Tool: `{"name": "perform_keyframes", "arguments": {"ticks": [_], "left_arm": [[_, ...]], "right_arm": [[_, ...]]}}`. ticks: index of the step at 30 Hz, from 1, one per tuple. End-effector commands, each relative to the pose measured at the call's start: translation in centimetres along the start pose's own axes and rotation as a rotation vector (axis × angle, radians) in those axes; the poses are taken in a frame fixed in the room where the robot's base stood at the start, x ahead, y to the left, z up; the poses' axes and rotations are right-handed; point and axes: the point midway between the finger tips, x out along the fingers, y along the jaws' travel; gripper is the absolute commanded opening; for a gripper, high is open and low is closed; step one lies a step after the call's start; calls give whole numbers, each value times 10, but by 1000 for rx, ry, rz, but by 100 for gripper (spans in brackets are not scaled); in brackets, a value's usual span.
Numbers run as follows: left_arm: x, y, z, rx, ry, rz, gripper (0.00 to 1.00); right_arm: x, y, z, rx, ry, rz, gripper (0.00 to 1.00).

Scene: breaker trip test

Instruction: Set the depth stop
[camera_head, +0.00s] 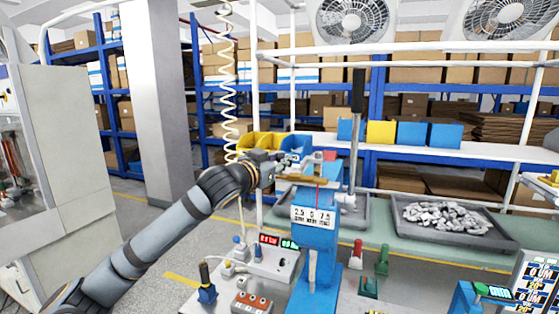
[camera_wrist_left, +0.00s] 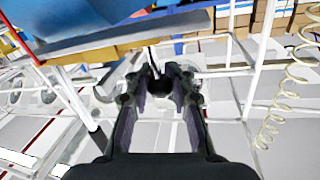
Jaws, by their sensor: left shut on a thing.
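A blue press-like stand (camera_head: 316,250) stands on the bench in the head view. Its front carries a white scale plate (camera_head: 313,217) with a red line across it. A black-handled lever (camera_head: 357,92) rises upright at its right. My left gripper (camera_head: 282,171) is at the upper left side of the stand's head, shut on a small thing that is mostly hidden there. In the left wrist view the two fingers (camera_wrist_left: 161,84) close around a small dark knob (camera_wrist_left: 160,86); its exact shape is unclear. My right gripper is not in view.
A grey tray (camera_head: 408,233) of metal parts lies right on the green bench. Red and green button posts (camera_head: 382,262) stand right of the stand. A box with lit displays (camera_head: 270,262) and a blue-based lever (camera_head: 207,290) stand left. A coiled hose (camera_head: 229,90) hangs behind.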

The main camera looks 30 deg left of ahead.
Motion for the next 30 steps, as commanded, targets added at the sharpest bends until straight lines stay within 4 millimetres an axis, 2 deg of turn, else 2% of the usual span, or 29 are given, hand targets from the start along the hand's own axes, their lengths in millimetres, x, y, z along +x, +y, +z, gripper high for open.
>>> {"name": "perform_keyframes", "arguments": {"ticks": [5,6,11,15,22,26,30], "left_arm": [[0,0,0,2,-1,1,0],[0,0,0,2,-1,1,24],[0,0,0,2,0,0,46],[0,0,0,2,0,0,46],[0,-1,-5,1,2,-3,46],[0,-4,-24,-6,8,-1,46],[0,-7,-53,-6,9,2,46]], "right_arm": [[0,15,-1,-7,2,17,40],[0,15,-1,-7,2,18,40],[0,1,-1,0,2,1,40],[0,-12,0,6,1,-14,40],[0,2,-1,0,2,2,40],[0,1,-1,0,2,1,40],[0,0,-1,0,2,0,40]]}}
